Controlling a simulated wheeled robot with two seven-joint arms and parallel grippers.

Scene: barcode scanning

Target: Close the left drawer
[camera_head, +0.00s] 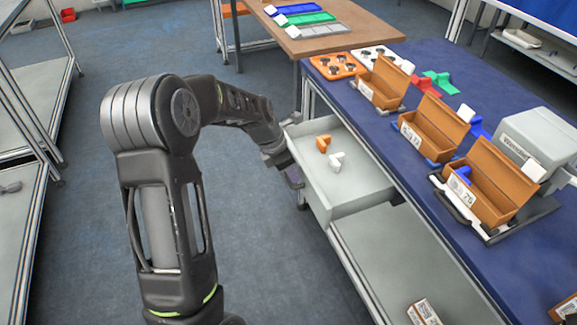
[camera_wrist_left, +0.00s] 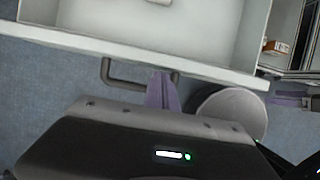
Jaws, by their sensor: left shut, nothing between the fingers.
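The left drawer (camera_head: 345,203) is a grey-white tray pulled out from under the blue table. It holds an orange part (camera_head: 323,143) and a white part (camera_head: 336,161). My left gripper (camera_head: 292,178) is at the drawer's outer front, on its left side. In the left wrist view, the shut purple-grey fingers (camera_wrist_left: 163,92) are at the grey bar handle (camera_wrist_left: 118,82) on the drawer front (camera_wrist_left: 150,50). Nothing shows between the fingers; whether they touch the handle or front I cannot tell.
The blue table (camera_head: 420,190) carries several open brown boxes (camera_head: 433,125) and a grey machine (camera_head: 540,140). A lower shelf (camera_head: 400,250) lies beneath the drawer. A brown table (camera_head: 340,35) stands behind. The floor (camera_head: 290,270) left of the drawer is clear.

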